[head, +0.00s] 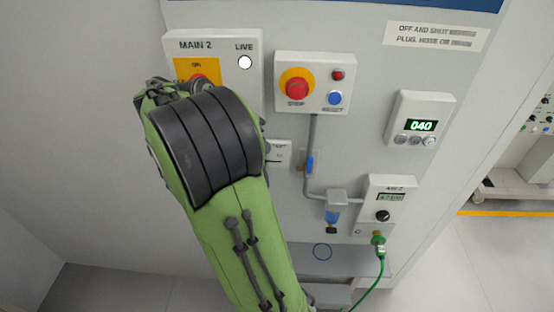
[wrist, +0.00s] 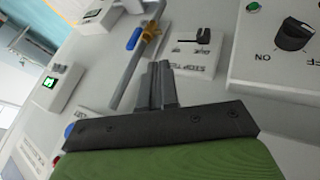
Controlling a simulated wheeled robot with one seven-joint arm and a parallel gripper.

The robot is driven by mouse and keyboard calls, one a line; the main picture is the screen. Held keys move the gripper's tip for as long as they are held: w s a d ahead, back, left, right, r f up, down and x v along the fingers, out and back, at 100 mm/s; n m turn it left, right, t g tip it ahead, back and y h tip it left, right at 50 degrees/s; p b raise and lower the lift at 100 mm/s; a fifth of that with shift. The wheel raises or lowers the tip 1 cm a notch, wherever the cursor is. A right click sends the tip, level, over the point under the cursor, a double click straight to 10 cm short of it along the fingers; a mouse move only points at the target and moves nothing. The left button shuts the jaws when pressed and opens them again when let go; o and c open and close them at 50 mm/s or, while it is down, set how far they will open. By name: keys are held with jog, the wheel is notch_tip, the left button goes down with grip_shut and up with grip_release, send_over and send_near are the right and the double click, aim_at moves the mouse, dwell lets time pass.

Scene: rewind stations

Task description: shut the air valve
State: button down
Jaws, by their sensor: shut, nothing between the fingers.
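The air valve (head: 309,165) sits on the grey pipe below the stop box in the head view, with a blue lever. In the wrist view the blue lever (wrist: 134,38) lies roughly parallel to the pipe, beside a brass-coloured body (wrist: 151,30). My gripper (wrist: 158,66) is shut and empty in the wrist view. Its fingertips appear below the valve in the picture, apart from the lever, with the pipe to their left. In the head view my green arm hides the gripper.
The stop box (head: 312,83) has red and blue buttons. The MAIN 2 panel (head: 218,42) is partly hidden by my arm; its LIVE lamp is white. A display reading 040 (head: 422,126) is at right. A green hose (head: 380,268) hangs from the lower unit. A small black lever (wrist: 193,39) is near my fingers.

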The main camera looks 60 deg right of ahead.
jog(key=shift+d+f, duration=0.1)
jog(key=shift+d, duration=0.05)
jog(key=b, duration=0.2)
send_near(309, 169)
jog(key=w+d+f, duration=0.2)
jog(key=w+f, duration=0.2)
jog(key=s, duration=0.1)
jog(key=s+d, duration=0.1)
jog(key=s, duration=0.1)
jog(key=shift+s+d+f, duration=0.15)
jog(key=shift+s+d, duration=0.1)
jog(key=shift+s, duration=0.15)
